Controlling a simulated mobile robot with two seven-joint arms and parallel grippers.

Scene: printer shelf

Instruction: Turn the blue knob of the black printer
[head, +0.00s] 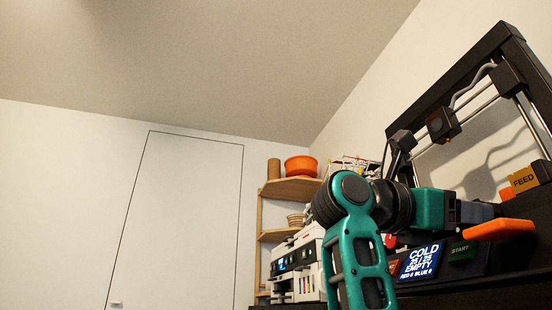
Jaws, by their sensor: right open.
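The black printer (452,77) stands at the right, with a tall dark frame, metal rods and a print head (442,125). Its lit screen (419,261) reads COLD, 25 / 25, EMPTY, with a small line naming red and blue below. A START button (460,250) is beside the screen. I cannot make out the blue knob; my right arm covers part of the printer's front. My right gripper (510,212) is open in front of the printer, its orange fingers apart and pointing right. I see nothing between them. My left gripper is out of view.
An orange FEED part (523,181) is close above my right gripper. A white machine (308,262) stands left of my right arm. A wooden shelf (290,188) behind holds an orange bowl (300,165). A door (175,220) is in the left wall.

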